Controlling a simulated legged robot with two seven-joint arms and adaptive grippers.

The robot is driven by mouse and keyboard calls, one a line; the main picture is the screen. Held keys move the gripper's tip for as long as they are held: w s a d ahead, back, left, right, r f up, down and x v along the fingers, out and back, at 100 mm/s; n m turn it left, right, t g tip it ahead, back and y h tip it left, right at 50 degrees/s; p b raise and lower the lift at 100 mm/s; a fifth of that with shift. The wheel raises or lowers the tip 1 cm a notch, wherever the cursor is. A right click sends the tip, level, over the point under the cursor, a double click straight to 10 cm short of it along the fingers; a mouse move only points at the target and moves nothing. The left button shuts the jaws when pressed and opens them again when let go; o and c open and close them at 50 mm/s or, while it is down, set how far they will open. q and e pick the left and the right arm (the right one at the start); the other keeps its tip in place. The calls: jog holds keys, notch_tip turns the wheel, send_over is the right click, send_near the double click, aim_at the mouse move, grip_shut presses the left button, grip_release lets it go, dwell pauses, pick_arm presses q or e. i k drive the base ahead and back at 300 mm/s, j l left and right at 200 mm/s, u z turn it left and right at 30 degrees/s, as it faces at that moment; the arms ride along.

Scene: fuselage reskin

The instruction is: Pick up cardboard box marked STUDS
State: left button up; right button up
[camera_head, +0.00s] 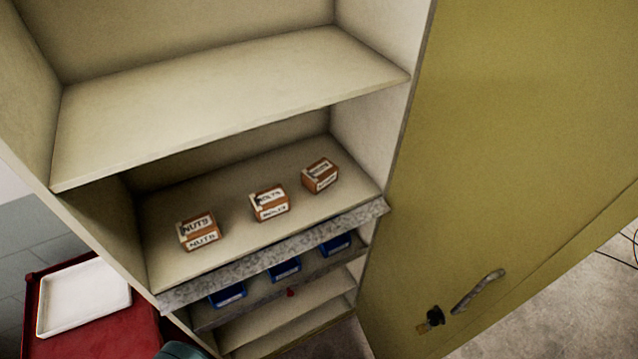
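Three small brown cardboard boxes with white labels stand in a row on the middle shelf (180,262) of an open cabinet. The left box (199,231) reads NUTS. The middle box (269,203) has a label that looks like BOLTS. The right box (320,175) has a label too small and blurred to read for sure; it sits farthest right, near the cabinet's right side wall. All three boxes are apart from each other. Neither of my grippers is in view.
An upper shelf (230,95) hangs above the boxes and is empty. Below is a rack with blue bins (285,269). The yellow cabinet door (510,150) stands open at right, with a handle (478,291). A white tray (84,297) lies on a red surface (125,335) at lower left.

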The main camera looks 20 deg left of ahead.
aim_at(317, 177)
jog(key=k+l, duration=0.2)
jog(key=k, duration=0.25)
jog(key=k+l, duration=0.15)
jog(key=k, duration=0.25)
jog(key=k+l, duration=0.2)
jog(key=k, duration=0.25)
jog(key=u, duration=0.05)
